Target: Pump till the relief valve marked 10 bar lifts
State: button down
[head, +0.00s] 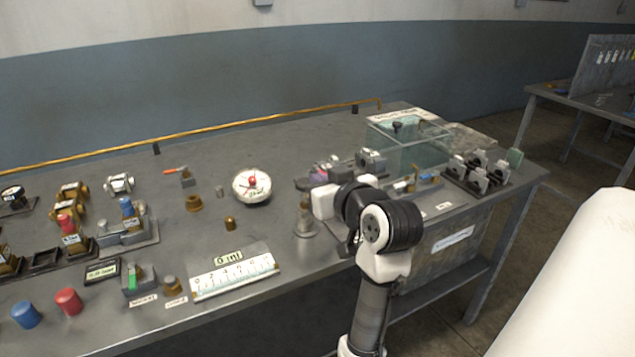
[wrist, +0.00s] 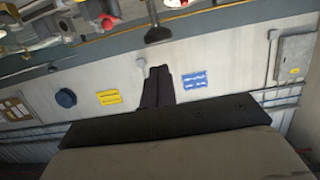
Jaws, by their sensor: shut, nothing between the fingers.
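My gripper (wrist: 158,72) shows in the wrist view as two dark fingers, shut together and empty, in front of a pale panel. In the head view my arm's wrist hides the fingers. A round white dial gauge (head: 252,186) with a red centre lies on the bench, left of my arm. A grey metal fitting (head: 304,222) stands just left of my wrist. I cannot read a 10 bar mark on any valve, and I cannot make out which part is the pump.
A brass rail (head: 200,137) runs along the back. Bare bench lies behind the gauge.

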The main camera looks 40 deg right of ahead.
jog(key=v, duration=0.6)
jog(key=shift+a+b, duration=0.15)
jog(key=shift+b, duration=0.15)
jog(key=shift+f, duration=0.1)
dwell(0.8)
